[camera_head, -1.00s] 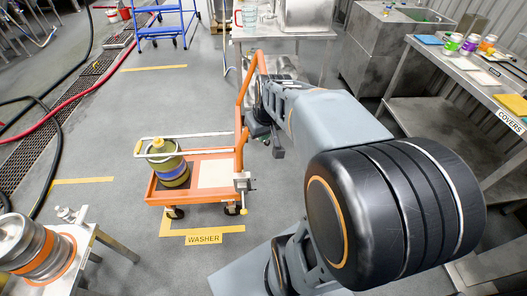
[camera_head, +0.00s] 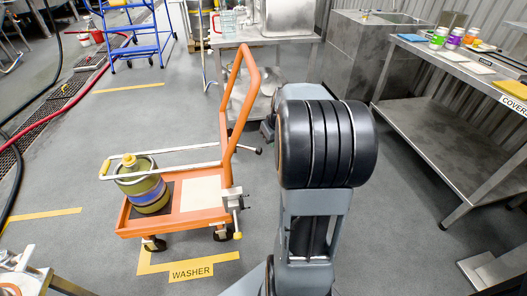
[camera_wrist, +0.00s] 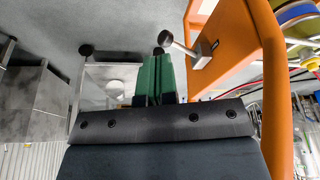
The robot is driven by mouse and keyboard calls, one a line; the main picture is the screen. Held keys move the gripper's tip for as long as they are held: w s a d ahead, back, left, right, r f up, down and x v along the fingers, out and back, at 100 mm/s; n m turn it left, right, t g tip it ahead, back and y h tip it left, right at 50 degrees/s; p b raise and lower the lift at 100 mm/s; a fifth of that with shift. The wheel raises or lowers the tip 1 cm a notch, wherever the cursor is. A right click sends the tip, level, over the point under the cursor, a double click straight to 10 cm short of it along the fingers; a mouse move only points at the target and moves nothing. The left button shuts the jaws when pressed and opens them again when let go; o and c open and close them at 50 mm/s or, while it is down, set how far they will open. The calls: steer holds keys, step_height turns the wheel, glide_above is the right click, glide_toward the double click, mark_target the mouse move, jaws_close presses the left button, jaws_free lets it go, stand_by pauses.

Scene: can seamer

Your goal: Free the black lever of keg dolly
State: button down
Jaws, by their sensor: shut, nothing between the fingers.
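The orange keg dolly (camera_head: 208,223) stands on the floor, with a banded olive keg (camera_head: 146,188) on its deck. A thin lever with a black knob (camera_head: 258,151) sticks out to the right by the dolly's upright handle. In the wrist view a metal rod with a black knob (camera_wrist: 165,38) runs from a pale bracket (camera_wrist: 203,54) on the orange frame. My gripper's green fingers (camera_wrist: 154,62) are shut and empty, with their tips close to this knob. I cannot tell if they touch. In the head view my arm hides most of the gripper.
The orange handle (camera_wrist: 282,90) rises close on the right of the wrist view. Small yellow-tipped fittings (camera_head: 240,208) sit at the deck's right end. A steel table (camera_head: 292,38) stands behind, and a covers bench (camera_head: 440,66) at right.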

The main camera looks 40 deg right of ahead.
steer(key=w+f+b, duration=0.4)
steer(key=w+f, duration=0.2)
steer(key=f, duration=0.4)
steer(key=shift+w+d+f+b, duration=0.2)
steer(key=shift+w+d+b, duration=0.2)
steer(key=shift+w, duration=0.1)
